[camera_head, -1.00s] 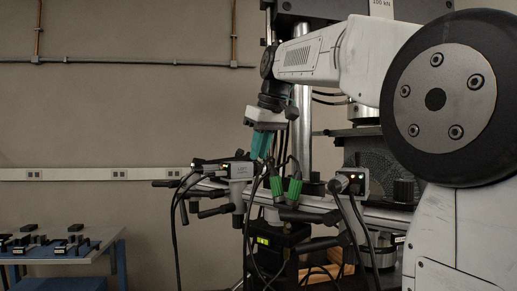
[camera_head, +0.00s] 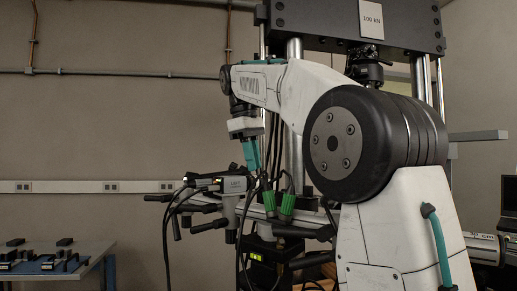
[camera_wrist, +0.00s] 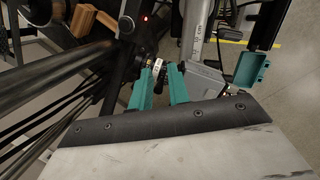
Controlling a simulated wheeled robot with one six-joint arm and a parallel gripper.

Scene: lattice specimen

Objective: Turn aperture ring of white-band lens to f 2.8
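In the wrist view, a small dark lens (camera_wrist: 158,69) with a pale band shows between and just beyond the two teal fingertips. My gripper (camera_wrist: 162,82) has its fingers apart; I cannot tell whether either one touches the lens. The ring's marks are too small to read. In the head view, my gripper (camera_head: 251,166) points down close behind the right end of a grey labelled camera unit (camera_head: 236,185) on a bar. The lens cannot be made out in that view.
Two green-collared connectors (camera_head: 278,204) and hanging black cables crowd the space right of the gripper. Black handles (camera_head: 208,225) stick out leftward. A tall test frame (camera_head: 350,28) stands behind my arm. A table (camera_head: 95,250) with small dark parts stands at the lower left.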

